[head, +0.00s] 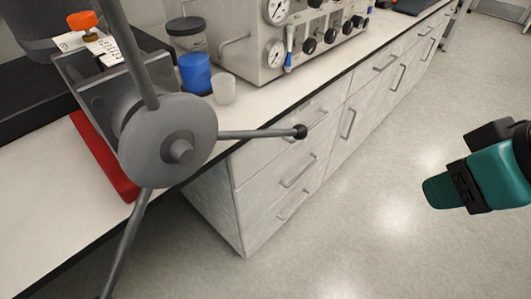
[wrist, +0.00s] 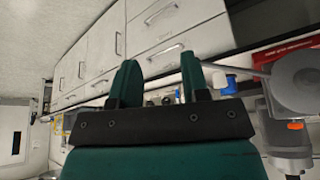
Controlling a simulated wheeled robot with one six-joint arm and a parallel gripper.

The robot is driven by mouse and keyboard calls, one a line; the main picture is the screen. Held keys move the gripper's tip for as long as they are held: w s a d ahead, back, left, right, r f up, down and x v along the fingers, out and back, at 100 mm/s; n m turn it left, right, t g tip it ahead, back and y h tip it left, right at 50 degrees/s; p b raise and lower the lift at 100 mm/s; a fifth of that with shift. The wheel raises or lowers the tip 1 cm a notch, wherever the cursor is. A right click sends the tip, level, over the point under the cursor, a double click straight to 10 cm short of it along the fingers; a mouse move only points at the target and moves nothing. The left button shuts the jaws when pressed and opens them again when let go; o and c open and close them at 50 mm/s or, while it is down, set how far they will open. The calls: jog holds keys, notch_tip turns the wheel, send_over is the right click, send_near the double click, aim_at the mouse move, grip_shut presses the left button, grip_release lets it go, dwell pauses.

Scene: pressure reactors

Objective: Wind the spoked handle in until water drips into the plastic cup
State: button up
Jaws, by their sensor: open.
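The spoked handle (head: 168,140) is a grey round hub with several long rods, close in front on the left of the head view. One rod points right and ends in a black knob (head: 300,131); the others run up and down out of view or near its edge. The handle's hub also shows at the right of the wrist view (wrist: 298,76). A translucent plastic cup (head: 224,90) stands on the bench behind the handle, beside a blue cup (head: 195,74). No water shows. My teal gripper (head: 434,192) is open and empty, well right of the handle, over the floor.
The white bench (head: 40,205) with drawers (head: 285,175) runs along the left and back. A panel with gauges (head: 285,45), a dark-lidded jar (head: 187,34) and a red item (head: 104,160) are on it. The floor on the right is clear.

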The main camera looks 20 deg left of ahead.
jog(key=w+a+f+n+t+b, duration=0.2)
jog(key=w+a+f+t+b, duration=0.15)
jog(key=f+b, duration=0.45)
jog(key=n+t+y+b, duration=0.7)
jog(key=n+y+b, duration=0.2)
jog(key=n+b, duration=0.3)
send_near(277, 136)
jog(key=shift+m, duration=0.4)
jog(key=p+x, duration=0.5)
jog(key=x, duration=0.1)
jog(key=p+x, duration=0.6)
jog(key=shift+r, duration=0.2)
jog(key=shift+w+a+f, duration=0.15)
jog(key=shift+w, duration=0.05)
